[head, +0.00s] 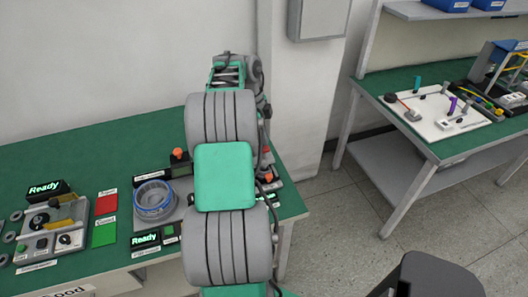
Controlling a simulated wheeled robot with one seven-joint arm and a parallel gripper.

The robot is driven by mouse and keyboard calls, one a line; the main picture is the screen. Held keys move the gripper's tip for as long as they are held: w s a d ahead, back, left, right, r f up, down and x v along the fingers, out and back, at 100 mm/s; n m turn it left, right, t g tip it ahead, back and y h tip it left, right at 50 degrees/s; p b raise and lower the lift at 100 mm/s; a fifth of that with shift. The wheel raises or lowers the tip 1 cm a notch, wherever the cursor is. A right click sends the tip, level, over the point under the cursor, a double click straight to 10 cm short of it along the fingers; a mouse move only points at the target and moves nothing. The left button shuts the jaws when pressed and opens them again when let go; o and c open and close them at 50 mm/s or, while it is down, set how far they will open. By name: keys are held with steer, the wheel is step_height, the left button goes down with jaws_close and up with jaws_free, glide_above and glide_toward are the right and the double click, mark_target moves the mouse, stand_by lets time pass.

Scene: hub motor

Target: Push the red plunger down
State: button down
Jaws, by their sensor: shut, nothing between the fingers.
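A small orange-red knob (177,152) stands on a dark block at the back of the green bench, just left of my arm. It looks like the red plunger and appears raised. My arm reaches over the bench and covers the space to the right of the knob. The fingers of my gripper are not visible; the arm's own links hide that area. I cannot tell how far the gripper is from the knob.
A round blue-and-grey motor part (154,200) sits left of my arm. Orange-red bits (268,174) show right of it. Red (106,203) and green (104,232) pads and a control box (52,228) lie further left. A second bench (430,140) stands right, across open floor.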

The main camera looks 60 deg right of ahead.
steer(key=shift+f+b, duration=2.15)
steer(key=shift+f, duration=0.1)
step_height(320, 180, up, 8)
steer(key=p, duration=0.6)
steer(key=shift+w+r, duration=0.1)
